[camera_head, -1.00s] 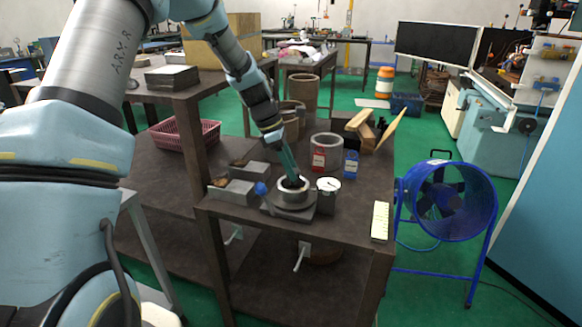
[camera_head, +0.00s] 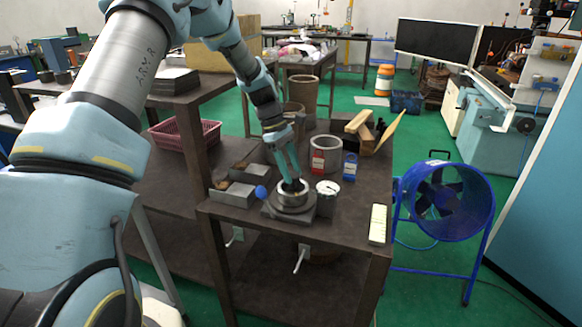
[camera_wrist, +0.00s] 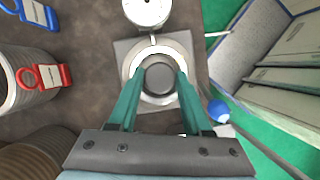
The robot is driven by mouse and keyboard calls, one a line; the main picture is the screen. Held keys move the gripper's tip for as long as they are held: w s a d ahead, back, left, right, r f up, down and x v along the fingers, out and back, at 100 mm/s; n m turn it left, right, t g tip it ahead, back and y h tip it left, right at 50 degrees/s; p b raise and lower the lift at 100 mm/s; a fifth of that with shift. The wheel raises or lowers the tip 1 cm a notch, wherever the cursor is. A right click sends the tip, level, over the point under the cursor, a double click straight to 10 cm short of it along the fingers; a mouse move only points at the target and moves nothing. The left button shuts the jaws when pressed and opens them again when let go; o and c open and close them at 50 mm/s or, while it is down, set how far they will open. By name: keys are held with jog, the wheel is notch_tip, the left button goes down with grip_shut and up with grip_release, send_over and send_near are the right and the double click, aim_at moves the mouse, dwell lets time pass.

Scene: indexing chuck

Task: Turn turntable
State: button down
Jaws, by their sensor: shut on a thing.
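The turntable (camera_head: 290,203) is a round metal chuck with a pale ring on a square grey base, near the front of the brown table. In the wrist view the turntable (camera_wrist: 134,62) shows from above, with a dark round centre. My gripper (camera_head: 294,186) points down at it from above. In the wrist view the two green fingers of my gripper (camera_wrist: 158,84) reach the ring, one on each side of the dark centre, and are shut on the turntable. A blue ball knob (camera_head: 262,192) stands at the left of the base. The fingertips' exact contact is partly hidden.
A white-faced dial gauge (camera_head: 328,187) stands close to the right of the turntable. Grey blocks (camera_head: 233,194) lie to the left. A grey cylinder with a red tag (camera_head: 326,153) stands behind. A pale yellow strip (camera_head: 378,223) lies at the table's right edge.

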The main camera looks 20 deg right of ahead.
jog(key=m+y, duration=0.1)
jog(key=m, duration=0.1)
jog(key=m+p, duration=0.1)
jog(key=m, duration=0.1)
jog(key=shift+d+m+g+y, duration=0.15)
jog(key=shift+m+g+y, duration=0.15)
jog(key=shift+g+y, duration=0.1)
jog(key=m+y, duration=0.1)
jog(key=m, duration=0.3)
jog(key=shift+d+m+y, duration=0.1)
jog(key=shift+m+y, duration=0.2)
jog(key=shift+y, duration=0.1)
jog(key=m, duration=0.2)
jog(key=m+t+y, duration=0.1)
jog(key=m, duration=0.1)
jog(key=shift+d+m+y, duration=0.1)
jog(key=shift+m+y, duration=0.2)
jog(key=shift+s+m+t+y, duration=0.1)
jog(key=shift+m+t+y, duration=0.45)
jog(key=shift+m, duration=1.55)
jog(key=shift+c, duration=1.7)
grip_release()
jog(key=shift+d+r, duration=0.1)
jog(key=b+v, duration=0.3)
jog(key=v, duration=0.7)
jog(key=shift+r, duration=0.25)
